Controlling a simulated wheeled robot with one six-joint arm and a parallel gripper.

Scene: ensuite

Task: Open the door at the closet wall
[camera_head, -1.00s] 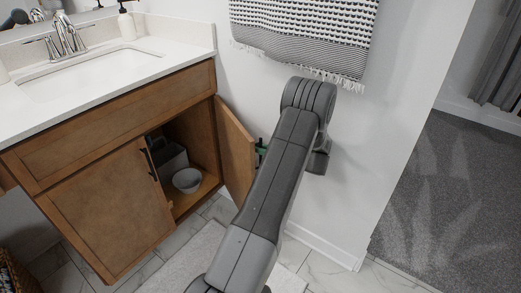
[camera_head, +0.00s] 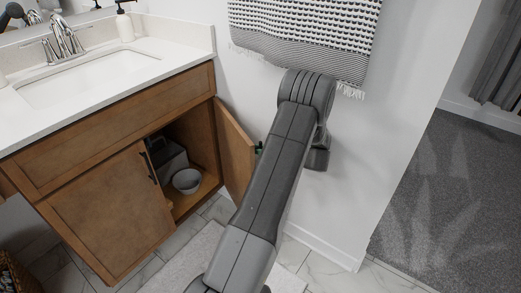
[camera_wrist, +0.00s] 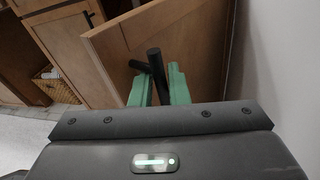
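The wooden vanity cabinet door (camera_head: 234,150) stands swung wide open beside the white wall; it also fills the middle of the wrist view (camera_wrist: 115,60). Its black bar handle (camera_wrist: 156,66) shows between the green fingers of my gripper (camera_wrist: 158,87). The fingers are apart around the handle, with a gap visible on the left side; firm contact cannot be made out. In the head view my arm and the door hide most of the gripper; only a bit of green shows behind the door's edge.
The left cabinet door (camera_head: 112,205) is shut. A patterned towel (camera_head: 305,38) hangs above my arm. A carpeted area (camera_head: 445,200) lies beyond the wall's end at right.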

